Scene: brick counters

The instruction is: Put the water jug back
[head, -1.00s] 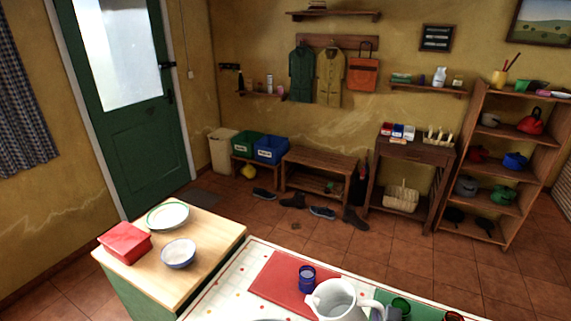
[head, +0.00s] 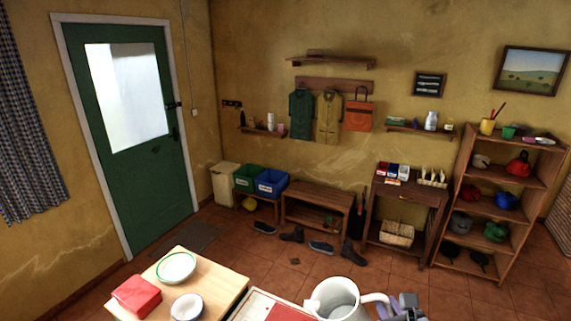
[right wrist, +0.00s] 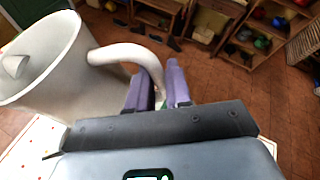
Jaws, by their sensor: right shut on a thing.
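The white water jug (head: 341,299) shows at the bottom of the head view, upright, with its handle to the right. In the right wrist view the jug (right wrist: 70,70) fills the left side, its spout at far left. My right gripper (right wrist: 160,85) is shut on the jug's handle, its purple fingers on either side of it. In the head view my right gripper (head: 398,304) shows at the bottom edge beside the handle. The jug's base is out of view in the head view. My left gripper is in neither view.
A wooden-topped counter (head: 222,279) holds a red box (head: 136,294), a green-rimmed plate (head: 176,267) and a bowl (head: 187,307). A red mat (head: 289,312) lies left of the jug. A shelf unit (head: 468,183) stands at the right wall.

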